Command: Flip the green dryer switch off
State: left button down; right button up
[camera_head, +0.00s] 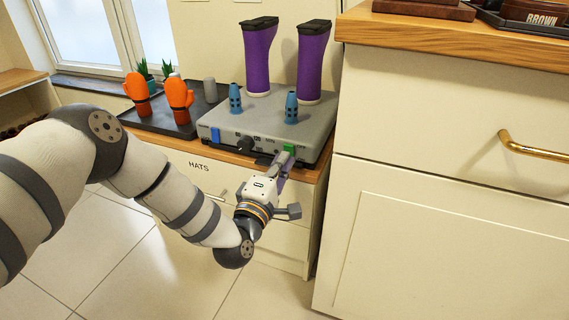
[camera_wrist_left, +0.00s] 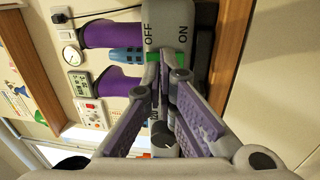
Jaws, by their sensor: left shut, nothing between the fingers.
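The dryer (camera_head: 222,121) is a grey box on the wooden counter, with two purple boots on its upright posts. Its green switch (camera_head: 289,149) is on the front face, near the right end. In the wrist view the green switch (camera_wrist_left: 182,61) lies by the OFF and ON labels, partly covered by my fingertips. My left gripper (camera_head: 283,159) is shut and empty, with its tips right at the switch. I cannot tell if they touch it, or which way the switch is set. My right gripper is not in view.
A black knob (camera_head: 245,144) and a blue switch (camera_head: 215,135) are left of the green switch. Orange gloves (camera_head: 179,98) stand on a dark tray to the left. A taller cabinet (camera_head: 440,120) rises close on the right. The floor at lower left is clear.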

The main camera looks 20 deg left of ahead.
pick_arm(q)
jog(key=shift+w+r, duration=0.1)
jog(key=shift+w, duration=0.4)
